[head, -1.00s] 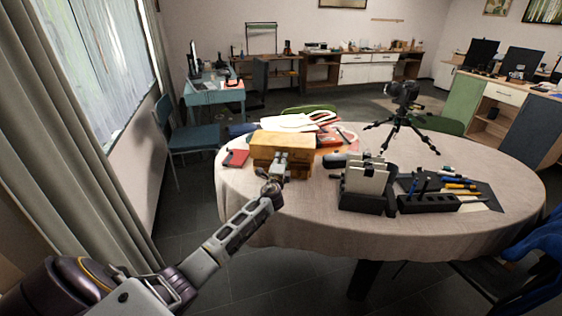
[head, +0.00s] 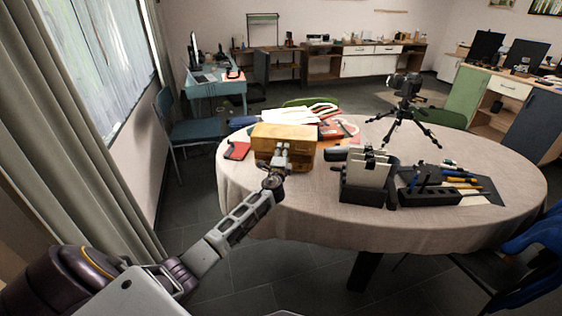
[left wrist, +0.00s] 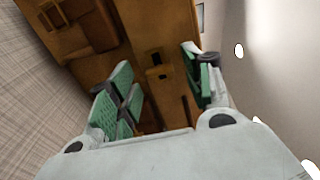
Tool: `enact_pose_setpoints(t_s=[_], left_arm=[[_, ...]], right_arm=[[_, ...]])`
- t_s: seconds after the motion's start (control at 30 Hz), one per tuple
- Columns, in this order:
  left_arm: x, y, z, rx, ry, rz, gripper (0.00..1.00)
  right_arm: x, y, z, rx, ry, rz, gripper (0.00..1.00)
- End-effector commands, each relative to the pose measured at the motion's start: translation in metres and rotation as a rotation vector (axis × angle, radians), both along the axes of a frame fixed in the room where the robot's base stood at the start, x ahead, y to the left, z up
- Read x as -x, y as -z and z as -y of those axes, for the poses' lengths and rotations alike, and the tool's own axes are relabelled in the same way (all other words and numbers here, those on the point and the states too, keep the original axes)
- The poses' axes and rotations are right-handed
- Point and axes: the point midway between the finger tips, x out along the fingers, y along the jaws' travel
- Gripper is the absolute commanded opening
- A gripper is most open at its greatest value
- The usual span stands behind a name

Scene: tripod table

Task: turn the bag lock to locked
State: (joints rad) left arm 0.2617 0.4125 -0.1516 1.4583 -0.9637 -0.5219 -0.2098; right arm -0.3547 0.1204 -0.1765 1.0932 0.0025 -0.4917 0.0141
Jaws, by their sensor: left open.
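The tan leather bag (head: 298,131) stands upright on the near left part of the round table (head: 330,222). My left gripper (head: 281,152) is at the bag's near face, with its fingers toward it. In the left wrist view the brown bag (left wrist: 135,22) fills the upper middle. A small dark lock (left wrist: 156,66) shows on its face. The left gripper's green-padded fingers (left wrist: 163,84) are spread apart on either side of the lock, with a gap between them and the lock. Whether the lock is turned cannot be told.
A red notebook (head: 237,150) lies left of the bag. A black holder with white cards (head: 366,178) and a black pen tray (head: 430,197) stand to the right. A camera on a tripod (head: 402,118) stands at the back right. Papers (head: 298,116) lie behind the bag.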

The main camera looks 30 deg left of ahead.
Motion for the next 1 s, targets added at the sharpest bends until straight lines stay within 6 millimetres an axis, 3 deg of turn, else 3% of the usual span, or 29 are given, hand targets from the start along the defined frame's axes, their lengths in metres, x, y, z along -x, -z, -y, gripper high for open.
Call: enact_pose_setpoints(t_s=[0.27, 1.0], left_arm=[[0.011, 0.001, 0.005, 0.000, 0.000, -0.001, 0.50], [0.071, 0.001, 0.032, 0.001, 0.001, -0.002, 0.50]], right_arm=[[0.001, 0.000, 0.000, -0.001, -0.001, 0.000, 0.28], [0.001, 0.000, 0.000, -0.001, -0.001, 0.000, 0.28]])
